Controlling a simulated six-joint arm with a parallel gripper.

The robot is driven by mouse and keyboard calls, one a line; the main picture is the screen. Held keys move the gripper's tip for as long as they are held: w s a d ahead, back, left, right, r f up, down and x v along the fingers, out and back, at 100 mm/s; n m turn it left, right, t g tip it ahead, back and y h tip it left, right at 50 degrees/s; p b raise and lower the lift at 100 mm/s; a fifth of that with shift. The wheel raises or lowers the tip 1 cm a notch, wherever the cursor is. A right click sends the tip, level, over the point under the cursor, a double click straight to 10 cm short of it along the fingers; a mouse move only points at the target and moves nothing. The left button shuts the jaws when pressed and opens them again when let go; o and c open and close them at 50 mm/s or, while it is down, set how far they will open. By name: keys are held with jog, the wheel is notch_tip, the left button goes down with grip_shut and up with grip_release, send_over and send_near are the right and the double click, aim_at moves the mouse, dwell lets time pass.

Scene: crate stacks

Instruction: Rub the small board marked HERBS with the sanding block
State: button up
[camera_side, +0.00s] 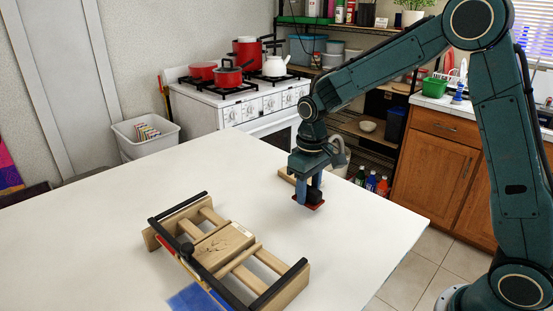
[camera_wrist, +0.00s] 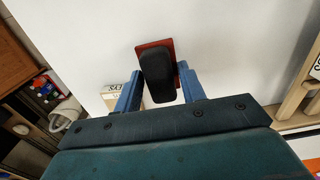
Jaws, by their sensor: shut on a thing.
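My gripper (camera_side: 308,190) is shut on the sanding block, a black grip on a red base (camera_side: 316,204). In the wrist view the block (camera_wrist: 156,75) sits between the blue fingers (camera_wrist: 160,82). It is held over the white table; whether it touches the top I cannot tell. A small pale wooden board (camera_side: 286,176) lies behind my gripper, partly hidden by it. In the wrist view this board (camera_wrist: 112,92) shows beside the left finger with dark lettering, partly covered and not readable. Another board (camera_side: 224,246) lies in the wooden frame; no HERBS marking is legible.
The wooden frame (camera_side: 286,288) with black end bars stands at the table's front; its edge shows at right in the wrist view (camera_wrist: 292,102). A blue sheet (camera_side: 192,299) lies beside it. The white table (camera_side: 130,215) is clear at left. Its right edge is near my gripper.

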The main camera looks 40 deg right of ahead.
jog(key=shift+f+m, duration=0.3)
jog(key=shift+a, duration=0.1)
jog(key=shift+w+a+r, duration=0.2)
jog(key=shift+a+r, duration=0.05)
jog(key=shift+a, duration=0.2)
jog(key=s+a+r+n, duration=0.1)
jog(key=a+r+n, duration=0.3)
jog(key=a, duration=0.9)
jog(key=s+a+r+n, duration=0.1)
jog(key=a+r+n, duration=0.4)
jog(key=a, duration=0.7)
notch_tip(320, 180, up, 3)
jog(key=shift+s+a+f, duration=0.1)
jog(key=shift+s+a, duration=0.2)
jog(key=shift+a, duration=0.05)
jog(key=shift+f, duration=0.15)
jog(key=shift+f, duration=2.85)
jog(key=shift+f, duration=0.3)
